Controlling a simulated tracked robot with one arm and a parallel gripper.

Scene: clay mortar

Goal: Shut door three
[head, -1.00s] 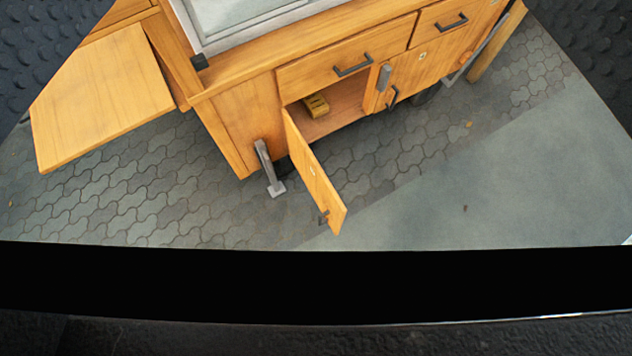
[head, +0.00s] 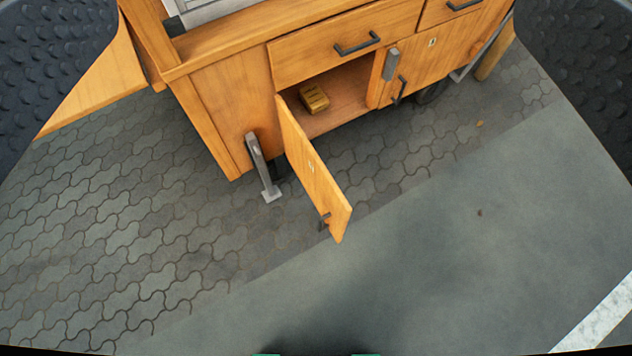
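An orange wooden cabinet door (head: 315,175) hangs wide open at the lower left compartment of a wooden cart. It carries a small pale label too small to read and a dark handle (head: 324,221) near its free end. I cannot tell from the label whether it is door three. A neighbouring door (head: 430,55) to the right is shut and has a dark handle (head: 400,90). My gripper (head: 316,70) shows as two dark, bumpy pads at the left and right edges. They are wide apart, with nothing held between them, and the open door is apart from them.
Inside the open compartment lies a small yellow-brown block (head: 314,98). A shut drawer (head: 345,45) is above it. A grey metal leg (head: 262,168) stands left of the open door. Paving (head: 120,250) and smooth grey ground (head: 430,260) are clear in front.

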